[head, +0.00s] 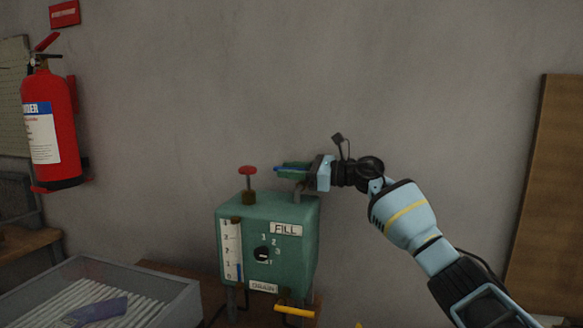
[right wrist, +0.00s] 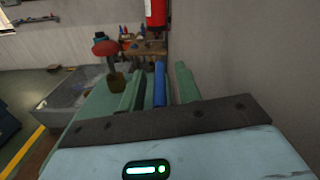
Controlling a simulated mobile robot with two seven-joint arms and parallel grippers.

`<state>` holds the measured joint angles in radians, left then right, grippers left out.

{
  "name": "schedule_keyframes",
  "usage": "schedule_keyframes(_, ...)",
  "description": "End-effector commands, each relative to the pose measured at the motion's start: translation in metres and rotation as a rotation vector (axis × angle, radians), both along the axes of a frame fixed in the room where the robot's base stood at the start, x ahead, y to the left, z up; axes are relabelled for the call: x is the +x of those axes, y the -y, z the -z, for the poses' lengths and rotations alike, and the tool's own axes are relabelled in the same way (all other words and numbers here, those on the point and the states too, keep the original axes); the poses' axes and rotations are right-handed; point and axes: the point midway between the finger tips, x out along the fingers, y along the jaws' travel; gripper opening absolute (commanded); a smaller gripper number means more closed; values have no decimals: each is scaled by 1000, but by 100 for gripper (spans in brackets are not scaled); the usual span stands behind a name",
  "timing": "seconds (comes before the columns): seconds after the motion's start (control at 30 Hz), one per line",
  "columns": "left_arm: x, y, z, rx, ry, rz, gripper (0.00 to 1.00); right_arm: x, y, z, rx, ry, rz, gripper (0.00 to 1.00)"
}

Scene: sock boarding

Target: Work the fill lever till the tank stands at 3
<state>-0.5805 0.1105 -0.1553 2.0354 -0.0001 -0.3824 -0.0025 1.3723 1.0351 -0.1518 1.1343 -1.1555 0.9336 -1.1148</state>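The green tank box (head: 268,235) stands by the wall in the head view, labelled FILL on its front. Its gauge (head: 232,250) shows a short blue column near the bottom, around the lowest marks; the exact reading is too small to tell. The blue fill lever (head: 284,169) sticks out above the box top and also shows in the right wrist view (right wrist: 160,84). My right gripper (head: 292,170) is around the lever, one green finger on each side, with narrow gaps showing in the wrist view. My left gripper is out of view.
A red knob (head: 248,171) rises from the box top, left of my gripper. A grey tray (head: 180,291) stands at lower left, a fire extinguisher (head: 50,120) on the wall.

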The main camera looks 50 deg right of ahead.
Motion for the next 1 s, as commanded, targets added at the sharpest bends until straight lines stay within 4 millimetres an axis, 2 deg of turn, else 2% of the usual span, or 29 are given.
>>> schedule_keyframes(0.3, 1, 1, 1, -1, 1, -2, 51, 2, -1, 0, 0, 0, 0, 32)
schedule_keyframes(0.5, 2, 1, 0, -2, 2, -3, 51, 2, -1, 0, 0, 0, 0, 6)
schedule_keyframes(0.57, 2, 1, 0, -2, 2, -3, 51, 2, -1, 0, 0, 0, 0, 0)
schedule_keyframes(1.0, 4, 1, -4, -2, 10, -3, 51, 2, -1, -2, 2, -2, -49, 0)
